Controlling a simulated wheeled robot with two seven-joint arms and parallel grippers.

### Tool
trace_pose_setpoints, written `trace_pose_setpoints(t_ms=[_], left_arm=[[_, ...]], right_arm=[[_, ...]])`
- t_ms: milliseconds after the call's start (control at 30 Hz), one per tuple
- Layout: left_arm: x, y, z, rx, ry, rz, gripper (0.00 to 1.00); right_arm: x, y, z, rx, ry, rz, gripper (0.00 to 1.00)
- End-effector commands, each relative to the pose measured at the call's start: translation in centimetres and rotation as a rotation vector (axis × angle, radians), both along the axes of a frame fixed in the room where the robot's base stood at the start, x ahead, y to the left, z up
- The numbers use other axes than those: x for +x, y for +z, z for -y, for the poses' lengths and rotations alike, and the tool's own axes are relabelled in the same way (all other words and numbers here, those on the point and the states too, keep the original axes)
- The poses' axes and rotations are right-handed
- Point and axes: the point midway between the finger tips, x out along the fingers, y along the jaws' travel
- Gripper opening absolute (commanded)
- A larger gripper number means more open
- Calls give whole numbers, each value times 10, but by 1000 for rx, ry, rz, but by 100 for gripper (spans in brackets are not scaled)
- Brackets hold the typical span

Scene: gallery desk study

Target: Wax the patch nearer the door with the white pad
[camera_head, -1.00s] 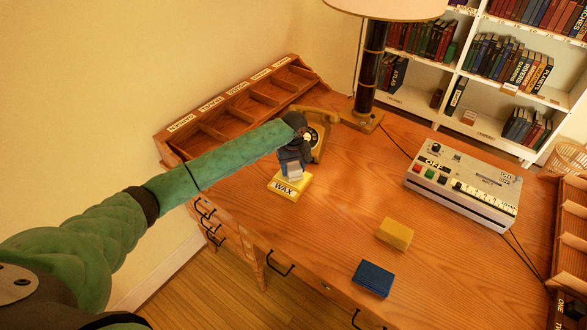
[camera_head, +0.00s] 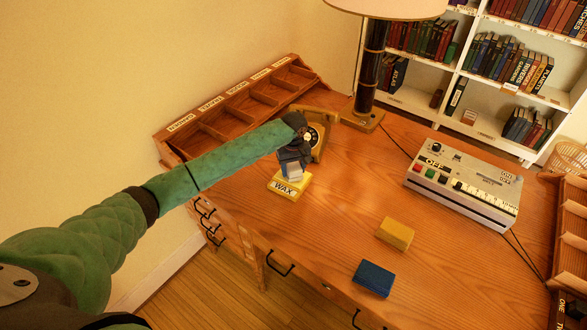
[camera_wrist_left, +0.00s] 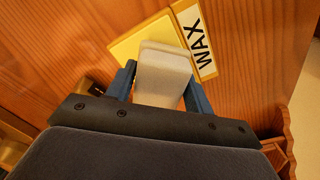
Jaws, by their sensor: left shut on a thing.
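My left gripper (camera_head: 293,162) is shut on the white pad (camera_head: 294,173), near the left side of the wooden desk (camera_head: 345,260). The pad is at a yellow flat wax tin (camera_head: 302,188) with a WAX label. In the left wrist view, the pad (camera_wrist_left: 163,72) stands out between the blue fingers of the gripper (camera_wrist_left: 162,85) and overlaps the yellow square of the tin (camera_wrist_left: 128,46). I cannot tell whether pad and wax touch. No patch has a clear outline; the desk shows only faint lighter areas. My right gripper is not in view.
A yellow block (camera_head: 395,234) and a blue block (camera_head: 372,279) lie near the desk's front. A telephone (camera_head: 322,128), a lamp (camera_head: 373,75) and a labelled compartment rack (camera_head: 212,143) stand behind my gripper. A control box (camera_head: 462,190) stands right. The desk's middle is clear.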

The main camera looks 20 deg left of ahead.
Motion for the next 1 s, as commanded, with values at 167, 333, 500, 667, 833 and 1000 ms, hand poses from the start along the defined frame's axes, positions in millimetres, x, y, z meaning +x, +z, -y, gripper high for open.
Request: trace_pose_setpoints(t_ms=[167,333,500,667,833,1000], left_arm=[[0,-1,0,0,0,0,34],[0,-3,0,0,0,0,34],[0,-5,0,-1,0,1,34],[0,-6,0,-1,0,1,34],[0,-8,0,-1,0,1,34],[0,-9,0,-1,0,1,34]], right_arm=[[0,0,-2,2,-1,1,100],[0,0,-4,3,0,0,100],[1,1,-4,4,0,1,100],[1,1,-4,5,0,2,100],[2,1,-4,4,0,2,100],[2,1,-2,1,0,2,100]])
